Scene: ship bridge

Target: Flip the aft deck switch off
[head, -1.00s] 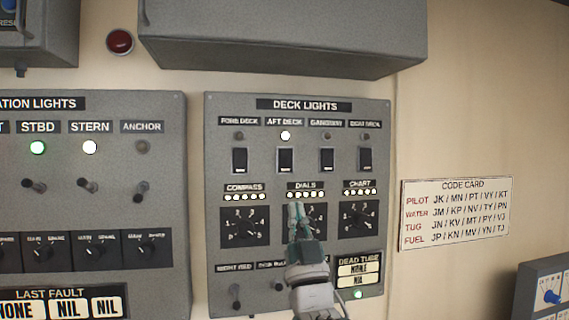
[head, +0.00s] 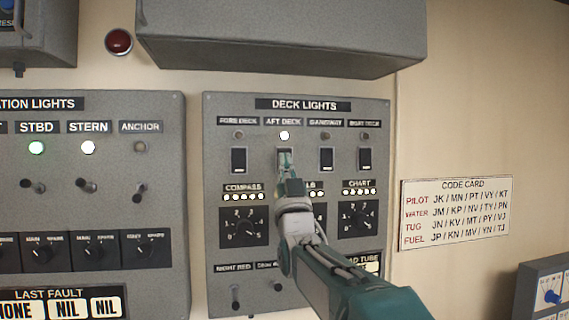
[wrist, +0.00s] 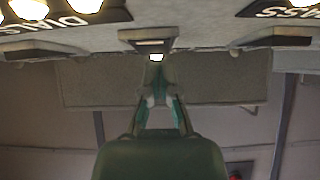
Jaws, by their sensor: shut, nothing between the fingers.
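The aft deck switch (head: 284,152) is in the top row of the deck lights panel (head: 215,200), second from the left. Its lamp (head: 284,135) above it is lit white. My gripper (head: 285,158) is shut and empty, with its fingertips in front of the switch and hiding most of it. Whether the tips touch the switch I cannot tell. In the wrist view my gripper (wrist: 156,75) points at a small dark-framed switch (wrist: 148,40) on the panel face.
Close by are the fore deck switch (head: 239,160), the gangway switch (head: 326,159) and the boat deck switch (head: 365,159), lamps unlit. The compass dial (head: 243,227) and chart dial (head: 361,218) sit below. A grey box (head: 280,40) juts out above the panel.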

